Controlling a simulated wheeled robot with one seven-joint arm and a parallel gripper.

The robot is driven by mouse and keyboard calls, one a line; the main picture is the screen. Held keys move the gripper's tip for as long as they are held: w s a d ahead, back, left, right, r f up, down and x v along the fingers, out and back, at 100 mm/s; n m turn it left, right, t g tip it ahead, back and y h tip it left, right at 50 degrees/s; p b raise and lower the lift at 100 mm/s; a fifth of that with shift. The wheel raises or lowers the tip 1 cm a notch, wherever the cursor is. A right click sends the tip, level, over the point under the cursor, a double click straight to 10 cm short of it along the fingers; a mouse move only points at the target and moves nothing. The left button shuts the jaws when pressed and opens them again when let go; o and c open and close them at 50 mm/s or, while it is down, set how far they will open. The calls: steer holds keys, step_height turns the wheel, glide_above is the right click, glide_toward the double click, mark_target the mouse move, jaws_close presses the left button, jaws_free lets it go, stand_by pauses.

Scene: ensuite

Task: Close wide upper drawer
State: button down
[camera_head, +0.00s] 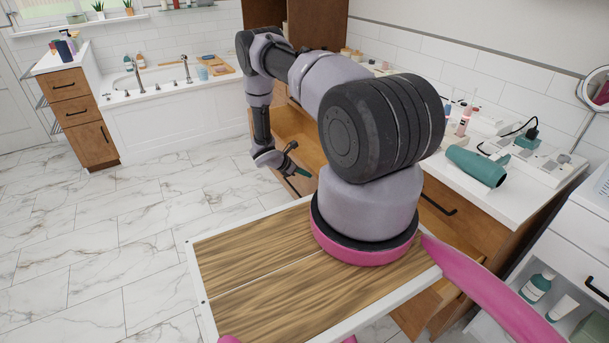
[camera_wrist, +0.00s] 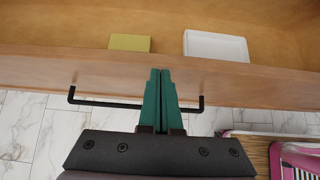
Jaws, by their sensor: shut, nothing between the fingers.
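The wide upper drawer (camera_wrist: 60,65) stands open in the wrist view, its wooden front crossing the picture with a black bar handle (camera_wrist: 110,103) on it. In the head view the open drawer (camera_head: 306,152) shows in part behind my arm. My gripper (camera_head: 303,173) is at the drawer's front, and its green fingers (camera_wrist: 160,72) are shut and empty. In the wrist view the fingertips overlap the top of the drawer front, between the ends of the handle. I cannot tell whether they touch it.
A yellow-green block (camera_wrist: 130,43) and a white tray (camera_wrist: 217,46) lie inside the drawer. A teal hair dryer (camera_head: 477,166) and bottles stand on the white counter. A bathtub (camera_head: 170,120) and small cabinet (camera_head: 85,115) are at the back left. Marble floor (camera_head: 130,215) at left is clear.

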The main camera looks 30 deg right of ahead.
steer(key=d, duration=2)
steer(key=shift+w+d, duration=0.35)
